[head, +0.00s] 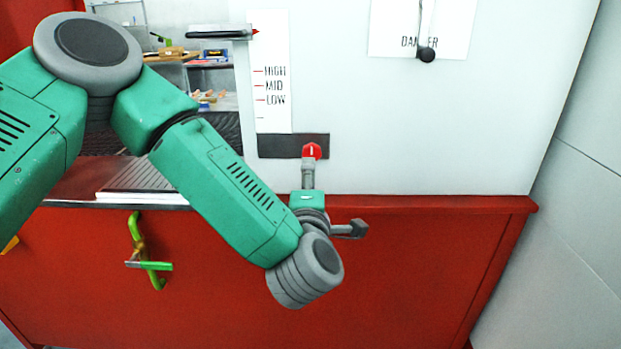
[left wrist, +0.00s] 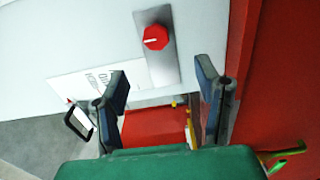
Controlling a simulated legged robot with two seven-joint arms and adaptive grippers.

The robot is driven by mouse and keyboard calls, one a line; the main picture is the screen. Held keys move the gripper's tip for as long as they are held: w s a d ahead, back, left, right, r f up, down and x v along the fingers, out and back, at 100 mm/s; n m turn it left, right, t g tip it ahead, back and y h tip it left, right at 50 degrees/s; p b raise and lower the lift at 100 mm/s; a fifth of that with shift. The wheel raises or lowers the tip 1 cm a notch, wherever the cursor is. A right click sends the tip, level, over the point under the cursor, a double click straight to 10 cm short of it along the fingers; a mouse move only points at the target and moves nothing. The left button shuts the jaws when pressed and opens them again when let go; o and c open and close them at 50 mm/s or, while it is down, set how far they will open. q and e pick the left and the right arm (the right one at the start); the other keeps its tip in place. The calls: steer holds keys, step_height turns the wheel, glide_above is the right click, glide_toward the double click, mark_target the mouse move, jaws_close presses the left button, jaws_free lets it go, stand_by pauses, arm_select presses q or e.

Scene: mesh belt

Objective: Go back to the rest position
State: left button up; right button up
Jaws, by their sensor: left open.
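My left gripper (head: 330,203) is at the end of my green arm, which comes in from the left across the head view. It is in front of the white panel, close to the red ledge, just below a red knob (head: 312,151). In the left wrist view my left gripper (left wrist: 162,76) has its two dark fingers spread apart, with nothing between them. The red knob (left wrist: 155,37) with a white mark sits on its grey plate (left wrist: 163,70) beyond the fingertips; touching cannot be told in the head view. My right gripper is in neither view.
A HIGH/MID/LOW scale (head: 271,115) and a lever with a red pointer (head: 220,32) are on the white panel. A DANGER sign (head: 390,25) with a hanging black ball (head: 426,55) is at upper right. A green handle (head: 155,277) is by the red front (head: 420,280).

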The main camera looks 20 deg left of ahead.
arm_select(q)
steer(key=shift+f, duration=0.1)
steer(key=s+f+m+g+h, duration=0.35)
steer(key=s+f+m, duration=0.35)
steer(key=f, duration=0.6)
steer(key=s+f+m+g+h, duration=0.35)
steer(key=s+f+m, duration=0.35)
steer(key=f, duration=0.5)
steer(key=s+a+f+m+g, duration=0.2)
steer(key=s+a+f+g, duration=0.1)
steer(key=s, duration=0.4)
steer(key=s+a+f+m+g+y, duration=0.1)
steer(key=s+a+f+m+g, duration=0.2)
steer(key=s, duration=0.4)
steer(key=s+a+f+m+g+y, duration=0.1)
steer(key=s+a+f+m+g, duration=0.2)
steer(key=s+a, duration=0.2)
steer(key=shift+s+a+f+g, duration=0.25)
steer(key=shift+s+g, duration=0.15)
steer(key=shift+s, duration=0.85)
